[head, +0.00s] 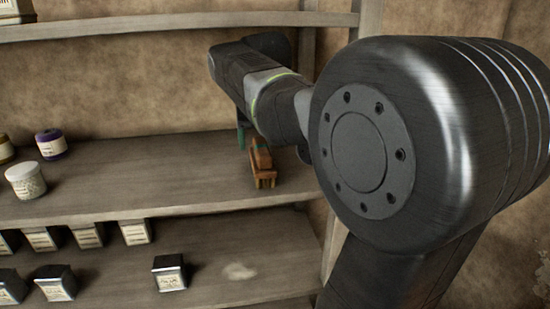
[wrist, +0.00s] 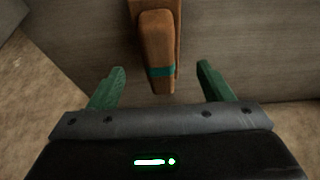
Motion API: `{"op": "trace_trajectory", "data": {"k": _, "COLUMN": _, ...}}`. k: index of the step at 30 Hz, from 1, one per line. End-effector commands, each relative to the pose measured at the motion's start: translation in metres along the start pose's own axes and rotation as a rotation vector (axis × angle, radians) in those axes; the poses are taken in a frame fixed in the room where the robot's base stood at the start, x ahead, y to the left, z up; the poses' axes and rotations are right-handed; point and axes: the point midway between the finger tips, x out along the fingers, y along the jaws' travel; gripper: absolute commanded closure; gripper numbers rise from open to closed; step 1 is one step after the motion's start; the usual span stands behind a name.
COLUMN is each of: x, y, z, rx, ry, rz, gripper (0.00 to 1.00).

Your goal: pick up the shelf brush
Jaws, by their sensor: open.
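My gripper (wrist: 161,72) is open, with one green finger on each side of the handle end and a gap on both sides. In the head view my gripper (head: 243,138) is mostly hidden by my wrist; one green finger shows beside the brush. The far end of the brush is cut off in the wrist view.
The middle shelf (head: 150,175) is bare left of the brush. A white jar (head: 25,181) and a purple-topped jar (head: 51,144) stand at its left end. Several dark labelled boxes stand on the lower shelf (head: 220,255). A shelf post (head: 335,245) is at the right.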

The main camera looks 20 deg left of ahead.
Motion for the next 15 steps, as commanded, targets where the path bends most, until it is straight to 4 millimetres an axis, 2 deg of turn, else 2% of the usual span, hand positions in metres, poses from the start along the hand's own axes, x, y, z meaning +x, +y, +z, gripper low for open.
{"op": "trace_trajectory", "data": {"k": 1, "x": 0.001, "y": 0.0, "z": -0.006, "rx": 0.001, "ry": -0.003, "rz": 0.001, "gripper": 0.27}}
{"op": "trace_trajectory", "data": {"k": 6, "x": 0.033, "y": 0.0, "z": -0.004, "rx": 0.0, "ry": -0.005, "rz": 0.001, "gripper": 0.27}}
{"op": "trace_trajectory", "data": {"k": 9, "x": 0.045, "y": 0.0, "z": -0.004, "rx": 0.0, "ry": -0.003, "rz": 0.001, "gripper": 0.27}}
{"op": "trace_trajectory", "data": {"k": 15, "x": 0.052, "y": 0.0, "z": -0.004, "rx": 0.0, "ry": -0.001, "rz": 0.0, "gripper": 0.27}}
